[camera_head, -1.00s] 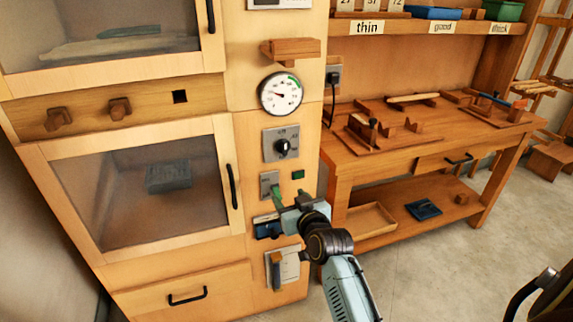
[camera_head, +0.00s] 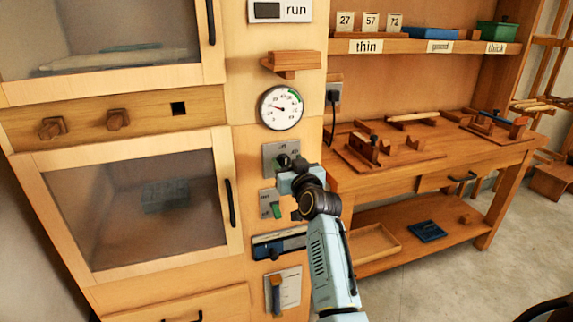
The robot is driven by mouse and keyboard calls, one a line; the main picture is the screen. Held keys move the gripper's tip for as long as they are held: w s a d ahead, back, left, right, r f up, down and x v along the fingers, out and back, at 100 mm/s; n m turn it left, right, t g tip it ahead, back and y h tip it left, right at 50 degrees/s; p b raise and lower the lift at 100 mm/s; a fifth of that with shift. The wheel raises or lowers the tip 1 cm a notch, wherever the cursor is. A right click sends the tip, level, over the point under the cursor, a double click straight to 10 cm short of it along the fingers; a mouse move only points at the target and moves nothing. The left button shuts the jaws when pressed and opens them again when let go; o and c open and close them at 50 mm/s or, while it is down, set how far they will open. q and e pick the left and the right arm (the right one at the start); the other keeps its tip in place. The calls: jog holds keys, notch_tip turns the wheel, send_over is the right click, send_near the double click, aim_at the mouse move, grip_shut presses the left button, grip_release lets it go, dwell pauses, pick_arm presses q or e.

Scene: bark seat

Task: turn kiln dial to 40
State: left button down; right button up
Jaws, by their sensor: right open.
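The kiln dial is a black knob (camera_head: 284,160) on a grey plate (camera_head: 268,157) with small markings, on the wooden kiln front. The markings are too small to read surely. My right gripper (camera_head: 291,170) is open at the knob's lower right, its arm rising from below. It hides part of the plate. I cannot tell whether its fingers touch the knob. The round gauge (camera_head: 281,108) above has a dark needle pointing left and a green band at upper right. My left gripper is out of view.
Below the dial are a switch with a green lever (camera_head: 277,211), a blue-and-black fitting (camera_head: 279,245) and a lever plate (camera_head: 283,290). A small wooden shelf (camera_head: 291,67) juts out above the gauge. A workbench (camera_head: 430,165) stands to the right.

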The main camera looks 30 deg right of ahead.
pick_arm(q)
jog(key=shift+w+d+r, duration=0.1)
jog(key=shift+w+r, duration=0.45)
pick_arm(e)
jog(key=shift+x, duration=1)
jog(key=c, duration=0.9)
